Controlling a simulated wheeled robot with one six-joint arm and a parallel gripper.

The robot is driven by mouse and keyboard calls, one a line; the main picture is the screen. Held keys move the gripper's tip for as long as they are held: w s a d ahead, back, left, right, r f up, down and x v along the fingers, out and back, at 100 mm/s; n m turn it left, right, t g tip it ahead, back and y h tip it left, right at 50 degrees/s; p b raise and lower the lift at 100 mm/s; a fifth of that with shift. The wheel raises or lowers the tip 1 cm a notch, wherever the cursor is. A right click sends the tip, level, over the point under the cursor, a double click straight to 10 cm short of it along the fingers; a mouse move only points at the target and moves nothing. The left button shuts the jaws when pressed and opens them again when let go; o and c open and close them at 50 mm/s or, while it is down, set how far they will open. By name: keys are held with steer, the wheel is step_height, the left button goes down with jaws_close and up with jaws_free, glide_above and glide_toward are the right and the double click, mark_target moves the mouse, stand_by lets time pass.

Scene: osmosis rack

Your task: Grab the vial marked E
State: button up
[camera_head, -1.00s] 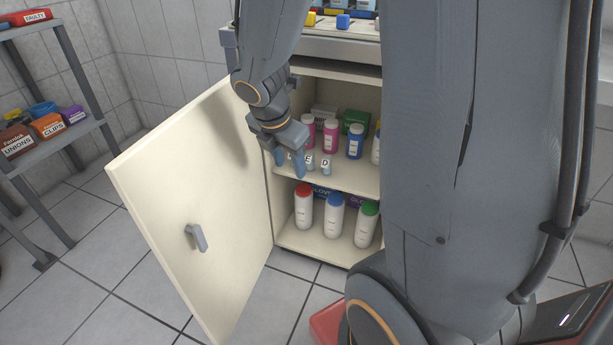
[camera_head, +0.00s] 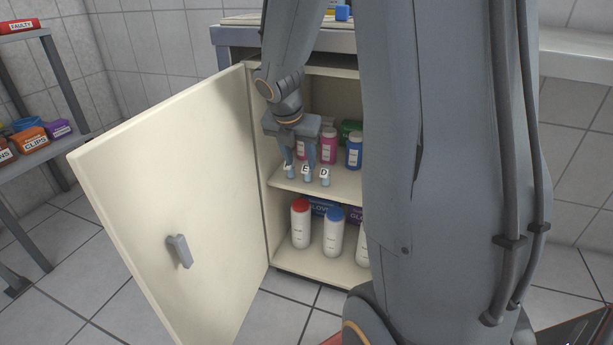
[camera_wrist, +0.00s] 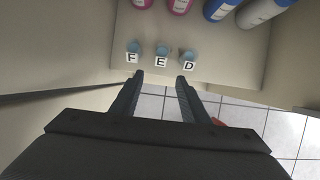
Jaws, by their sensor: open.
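The vial marked E (camera_head: 307,173) stands upright on the front of the cabinet's upper shelf, between the vial marked D (camera_head: 324,177) on its right and the vial marked F (camera_wrist: 133,50) on its left. In the wrist view the E vial (camera_wrist: 162,54) lies ahead of my gripper (camera_wrist: 161,76), roughly centred between the fingertips and beyond them. My gripper (camera_head: 300,170) is open and empty at the shelf front. In the head view its fingers partly cover the F vial.
The cabinet door (camera_head: 165,195) stands open on the left. Pink bottles (camera_head: 329,146) and a blue bottle (camera_head: 354,151) stand behind the vials. White bottles (camera_head: 300,228) stand on the lower shelf (camera_head: 305,263). My arm hides the cabinet's right side.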

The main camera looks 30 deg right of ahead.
mark_target(306, 169)
steer(key=d+f+b, duration=0.1)
steer(key=w+d+f+b, duration=0.1)
steer(key=f, duration=0.1)
steer(key=w+d+f+b, duration=0.1)
steer(key=shift+w+f, duration=0.15)
steer(key=shift+f, duration=0.2)
steer(key=shift+r, duration=0.1)
jaws_close()
